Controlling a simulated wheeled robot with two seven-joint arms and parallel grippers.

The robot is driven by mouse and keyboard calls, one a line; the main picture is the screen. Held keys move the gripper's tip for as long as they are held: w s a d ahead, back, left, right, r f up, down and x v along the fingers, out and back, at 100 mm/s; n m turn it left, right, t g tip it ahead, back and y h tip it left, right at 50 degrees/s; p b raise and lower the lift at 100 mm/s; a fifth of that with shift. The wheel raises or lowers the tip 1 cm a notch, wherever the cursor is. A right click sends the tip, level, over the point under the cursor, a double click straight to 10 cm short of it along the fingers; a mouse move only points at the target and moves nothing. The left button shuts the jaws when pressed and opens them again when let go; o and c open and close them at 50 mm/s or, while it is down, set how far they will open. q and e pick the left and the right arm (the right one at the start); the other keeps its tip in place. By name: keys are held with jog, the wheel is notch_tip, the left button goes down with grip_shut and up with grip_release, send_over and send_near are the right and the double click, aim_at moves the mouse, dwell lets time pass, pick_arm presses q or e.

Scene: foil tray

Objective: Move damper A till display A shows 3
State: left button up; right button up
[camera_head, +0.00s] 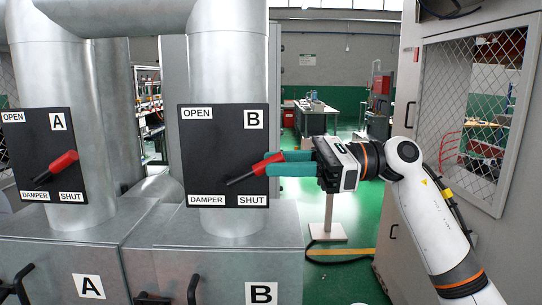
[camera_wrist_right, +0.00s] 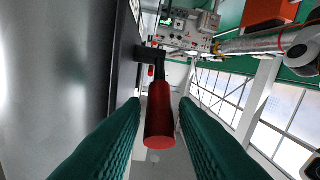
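Damper A's lever (camera_head: 62,161) has a red grip and a black shaft. It slants up to the right on the black panel marked A (camera_head: 28,140), between OPEN at top left and SHUT at lower right. Damper B's lever (camera_head: 262,166) slants the same way on panel B (camera_head: 215,140). My right gripper (camera_head: 272,164) is at damper B's red grip, not at damper A. In the right wrist view the red grip (camera_wrist_right: 160,115) lies between the teal fingers (camera_wrist_right: 160,108), with gaps on both sides. No display A is in view. My left gripper is not in view.
Metal ducts rise behind both panels, above cabinets marked A (camera_head: 105,262) and B (camera_head: 284,270). A grey enclosure with a mesh window (camera_head: 465,110) stands at the right. Workbenches (camera_head: 315,112) are at the back. Green floor shows between.

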aim_at(253, 144)
jog(key=shift+a, duration=1.1)
grip_shut()
jog(key=r+h+p, duration=0.1)
jog(key=p, duration=0.1)
jog(key=a+r+h+p, duration=0.1)
jog(key=p, duration=0.1)
jog(key=r+h+p, duration=0.1)
jog(key=h+p, duration=0.1)
jog(key=shift+a+r, duration=0.2)
jog(key=shift+a, duration=0.2)
jog(key=shift+a+h+p, duration=0.25)
jog(key=shift+h+p, duration=0.05)
jog(key=shift+h, duration=0.1)
jog(key=shift+a+f+h, duration=0.1)
jog(key=shift+a+h, duration=0.05)
jog(key=shift+h, duration=0.15)
